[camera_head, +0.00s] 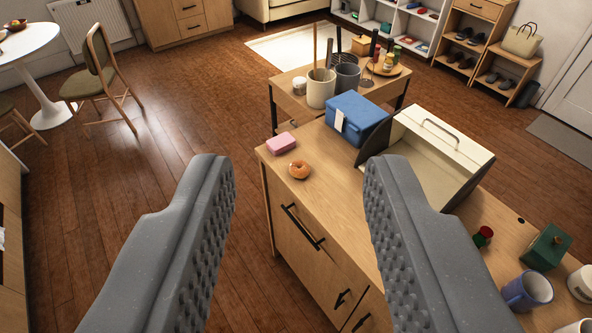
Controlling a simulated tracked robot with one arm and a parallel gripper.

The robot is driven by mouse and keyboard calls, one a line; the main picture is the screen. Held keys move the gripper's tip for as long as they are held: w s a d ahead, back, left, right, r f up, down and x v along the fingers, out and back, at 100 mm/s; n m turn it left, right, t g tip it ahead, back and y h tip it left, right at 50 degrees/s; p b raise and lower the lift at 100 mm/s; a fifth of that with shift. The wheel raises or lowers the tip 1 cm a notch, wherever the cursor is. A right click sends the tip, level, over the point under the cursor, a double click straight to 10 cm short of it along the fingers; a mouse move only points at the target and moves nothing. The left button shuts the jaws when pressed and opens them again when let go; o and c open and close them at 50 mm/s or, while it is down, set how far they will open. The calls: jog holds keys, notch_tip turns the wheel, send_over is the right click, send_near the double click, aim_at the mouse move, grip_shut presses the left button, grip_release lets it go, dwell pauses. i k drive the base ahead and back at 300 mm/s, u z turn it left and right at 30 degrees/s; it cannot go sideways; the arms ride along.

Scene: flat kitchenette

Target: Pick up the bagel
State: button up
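The bagel (300,169) is a small golden-brown ring. It lies on the wooden counter (330,205) near its left end, close to the front edge. My gripper (300,185) is open, with its two grey studded fingers wide apart in the foreground. Nothing is between the fingers near the camera. The bagel shows in the gap between them, farther off and lower down, apart from both fingers.
A pink block (281,143) lies just behind the bagel. A blue box (355,118) and an open cream bread bin (436,160) stand to its right. A blue mug (527,291) and a green box (546,248) stand farther right. Open wooden floor (120,200) lies left.

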aim_at(298, 169)
jog(key=z, duration=0.05)
jog(key=i, duration=1)
jog(key=u, duration=0.05)
